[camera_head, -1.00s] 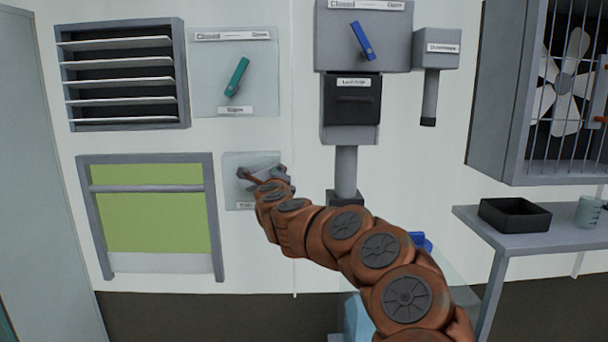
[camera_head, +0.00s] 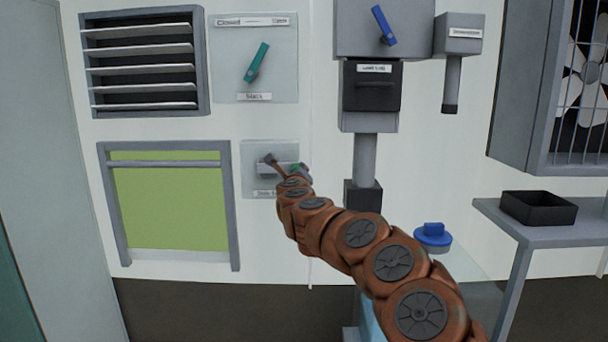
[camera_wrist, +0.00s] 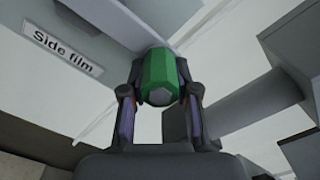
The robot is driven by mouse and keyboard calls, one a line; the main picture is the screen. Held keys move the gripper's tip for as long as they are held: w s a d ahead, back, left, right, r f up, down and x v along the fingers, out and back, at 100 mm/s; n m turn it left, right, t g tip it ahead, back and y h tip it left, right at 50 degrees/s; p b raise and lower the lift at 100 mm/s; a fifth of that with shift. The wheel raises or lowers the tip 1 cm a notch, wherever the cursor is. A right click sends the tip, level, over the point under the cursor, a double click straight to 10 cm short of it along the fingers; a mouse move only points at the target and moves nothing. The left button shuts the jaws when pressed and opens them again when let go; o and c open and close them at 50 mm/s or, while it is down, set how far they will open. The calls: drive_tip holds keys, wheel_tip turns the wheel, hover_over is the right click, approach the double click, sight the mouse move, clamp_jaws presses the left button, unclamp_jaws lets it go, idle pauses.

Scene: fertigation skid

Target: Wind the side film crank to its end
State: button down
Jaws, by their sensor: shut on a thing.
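The side film crank shows in the head view as a grey arm (camera_head: 275,171) on a pale plate (camera_head: 250,153), with a green knob (camera_head: 295,167) at its right end. My gripper (camera_head: 300,174) is at that knob. In the wrist view the green knob (camera_wrist: 158,72) sits between both fingers of my gripper (camera_wrist: 160,92), which are shut on it. A "Side film" label (camera_wrist: 62,48) is at the upper left there. The framed side film (camera_head: 170,205) is green, with a grey bar (camera_head: 165,163) near its top and a thin pale strip at its bottom. My arm hides part of the wall below the crank.
A louvre (camera_head: 145,65) and a teal lever (camera_head: 256,63) are above. A grey box with a blue lever (camera_head: 384,25) stands on a post (camera_head: 365,160) right of the crank. A shelf with a black tray (camera_head: 538,207) and a fan cabinet are at the right.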

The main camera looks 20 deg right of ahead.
drive_tip(key=shift+w+a+f+y, duration=0.1)
drive_tip(key=shift+a+y, duration=0.2)
drive_tip(key=shift+a, duration=0.55)
drive_tip(key=c, duration=1)
unclamp_jaws()
drive_tip(key=shift+a, duration=0.1)
drive_tip(key=shift+o, duration=0.7)
drive_tip(key=shift+d, duration=0.5)
drive_tip(key=shift+s+a+f, duration=0.1)
drive_tip(key=shift+s+a, duration=0.05)
drive_tip(key=shift+s, duration=0.4)
drive_tip(key=v, duration=1.1)
drive_tip(key=shift+a, duration=0.25)
drive_tip(key=shift+w, duration=0.15)
